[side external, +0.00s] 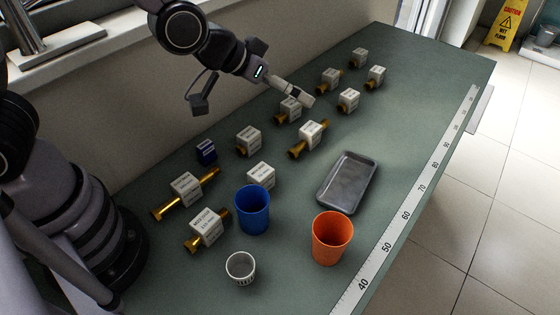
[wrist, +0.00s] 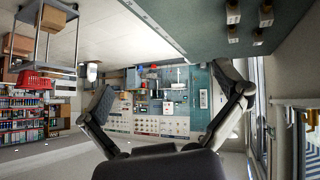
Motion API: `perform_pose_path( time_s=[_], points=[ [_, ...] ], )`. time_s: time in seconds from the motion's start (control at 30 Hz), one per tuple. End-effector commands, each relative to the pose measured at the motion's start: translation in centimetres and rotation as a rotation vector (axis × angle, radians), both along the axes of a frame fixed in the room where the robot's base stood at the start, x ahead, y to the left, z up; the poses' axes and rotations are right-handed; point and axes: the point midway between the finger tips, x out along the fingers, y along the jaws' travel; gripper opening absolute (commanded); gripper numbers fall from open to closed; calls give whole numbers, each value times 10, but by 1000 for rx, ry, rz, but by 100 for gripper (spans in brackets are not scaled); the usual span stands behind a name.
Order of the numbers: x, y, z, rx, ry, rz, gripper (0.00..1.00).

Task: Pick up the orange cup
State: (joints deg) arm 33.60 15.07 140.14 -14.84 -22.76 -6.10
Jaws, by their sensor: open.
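The orange cup (side external: 331,240) stands upright and looks empty on the green table near its front edge, in the side external view. My gripper (side external: 256,101) is open and empty, raised above the far-left part of the table, well away from the cup. In the wrist view my gripper's two fingers (wrist: 165,108) are spread wide with nothing between them. The wrist camera faces out into the room, and the orange cup does not show there.
A blue cup (side external: 253,211) and a small white cup (side external: 240,268) stand left of the orange cup. A grey metal tray (side external: 347,182) lies behind it. Several white boxes and brass fittings cover the table's middle and back. A ruler strip (side external: 406,216) runs along the right edge.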

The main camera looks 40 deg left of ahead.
Motion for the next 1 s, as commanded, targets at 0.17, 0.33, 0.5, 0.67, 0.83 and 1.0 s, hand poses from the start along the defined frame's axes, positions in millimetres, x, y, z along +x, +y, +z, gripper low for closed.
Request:
perform_pose_path(
  time_s=[0.17,0.33,0.5,0.67,0.83,1.0],
  points=[
    [-9,-62,-78,5,-101,-63,98],
    [-38,-98,-140,16,-239,-139,98],
    [-69,-111,-177,21,-355,-216,98],
    [-80,-114,-189,16,-408,-250,98],
    [-69,-122,-195,13,-416,-250,98],
    [-50,-134,-204,13,-416,-249,98]
  ],
)
